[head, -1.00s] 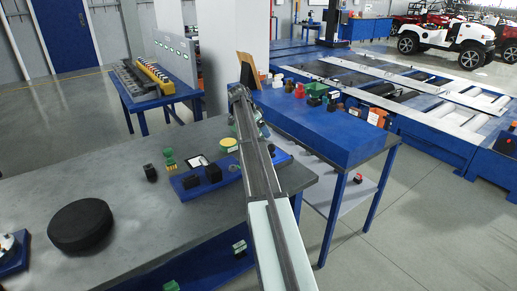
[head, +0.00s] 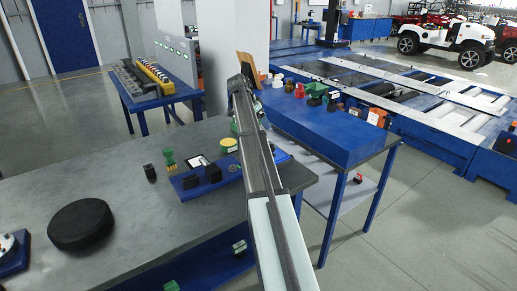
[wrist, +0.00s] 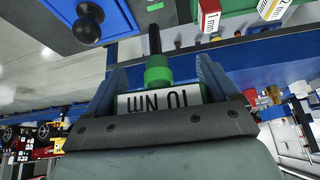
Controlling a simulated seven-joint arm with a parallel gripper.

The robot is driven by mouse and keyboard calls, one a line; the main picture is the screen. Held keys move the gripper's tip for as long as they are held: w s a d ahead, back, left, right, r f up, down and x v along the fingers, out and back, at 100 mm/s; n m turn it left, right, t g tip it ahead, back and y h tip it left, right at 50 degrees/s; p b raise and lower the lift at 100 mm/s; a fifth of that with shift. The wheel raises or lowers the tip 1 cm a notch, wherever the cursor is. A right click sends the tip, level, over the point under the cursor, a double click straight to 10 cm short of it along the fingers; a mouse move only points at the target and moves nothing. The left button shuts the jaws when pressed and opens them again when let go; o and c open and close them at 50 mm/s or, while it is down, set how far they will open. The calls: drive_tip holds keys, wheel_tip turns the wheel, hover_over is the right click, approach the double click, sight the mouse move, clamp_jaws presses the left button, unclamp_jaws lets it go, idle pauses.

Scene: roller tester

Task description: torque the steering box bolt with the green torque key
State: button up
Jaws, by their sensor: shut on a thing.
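My gripper (wrist: 158,72) is shut on the green torque key (wrist: 157,74) in the wrist view, one blue finger on each side of it. The key has a green collar, a white label reading 10 Nm upside down, and a black shaft pointing toward the top of the picture. The shaft's tip appears free of contact, though its depth is hard to judge. In the head view my arm hides most of the gripper; a bit of green shows beside the arm (head: 234,128). I cannot make out the steering box bolt in either view.
A blue bench (head: 325,137) carries several small coloured items. On the grey table (head: 120,180) are a black disc (head: 80,224) and a blue tray (head: 190,192) with black blocks. The wrist view shows a black ball knob (wrist: 87,23) and a red 1 mm block (wrist: 209,20).

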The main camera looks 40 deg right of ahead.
drive_tip(key=shift+n+t, duration=0.6)
drive_tip(key=shift+n, duration=0.3)
drive_tip(key=n, duration=0.1)
drive_tip(key=n+t, duration=0.2)
drive_tip(key=n, duration=0.1)
drive_tip(key=shift+w+y, duration=0.25)
drive_tip(key=shift+y, duration=0.05)
drive_tip(key=shift+n, duration=0.3)
drive_tip(key=shift+a+n+t+y, duration=0.1)
drive_tip(key=shift+n+t+y, duration=0.2)
drive_tip(key=shift+n+t, duration=0.35)
drive_tip(key=shift+w+a+n+t+y, duration=0.1)
drive_tip(key=shift+n+t+y, duration=0.25)
drive_tip(key=shift+n, duration=0.75)
drive_tip(key=shift+w+n+t+y, duration=0.1)
drive_tip(key=shift+n+t+y, duration=0.2)
drive_tip(key=shift+n, duration=0.75)
drive_tip(key=shift+a+n+t+y, duration=0.15)
drive_tip(key=shift+n+y, duration=0.4)
drive_tip(key=shift+n, duration=0.45)
drive_tip(key=shift+n+t+y, duration=0.15)
drive_tip(key=shift+n+y, duration=0.35)
drive_tip(key=shift+n, duration=0.5)
